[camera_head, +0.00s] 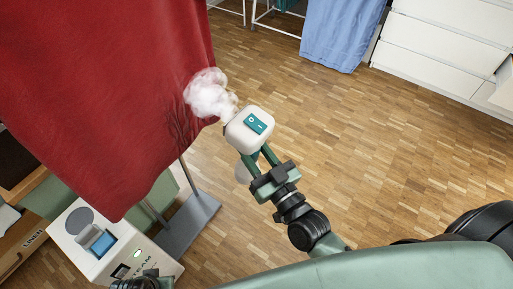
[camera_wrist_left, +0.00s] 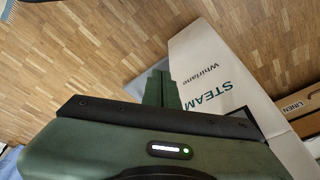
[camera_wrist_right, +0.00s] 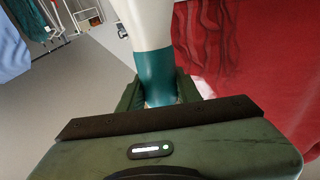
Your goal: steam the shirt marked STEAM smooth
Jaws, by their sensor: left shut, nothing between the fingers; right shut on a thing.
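The red garment (camera_head: 110,80) hangs on the left in the head view; no mark shows on it. Dark wrinkle lines (camera_head: 182,133) run near its lower right edge, and the right wrist view shows wrinkles on the red cloth (camera_wrist_right: 255,65). My right gripper (camera_head: 258,160) is shut on the white steamer head (camera_head: 246,128) by its teal grip (camera_wrist_right: 156,75). White steam (camera_head: 210,95) puffs from the head against the garment's edge. My left gripper (camera_wrist_left: 157,88) is shut and empty beside the white steamer base (camera_head: 105,240), lettered STEAM.
A grey stand foot (camera_head: 190,225) with poles is below the garment. A box lettered LINEN (camera_head: 30,245) lies at the lower left. A blue cloth (camera_head: 340,35) hangs at the back, beside white drawers (camera_head: 440,45). The wooden floor (camera_head: 350,130) is clear at centre right.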

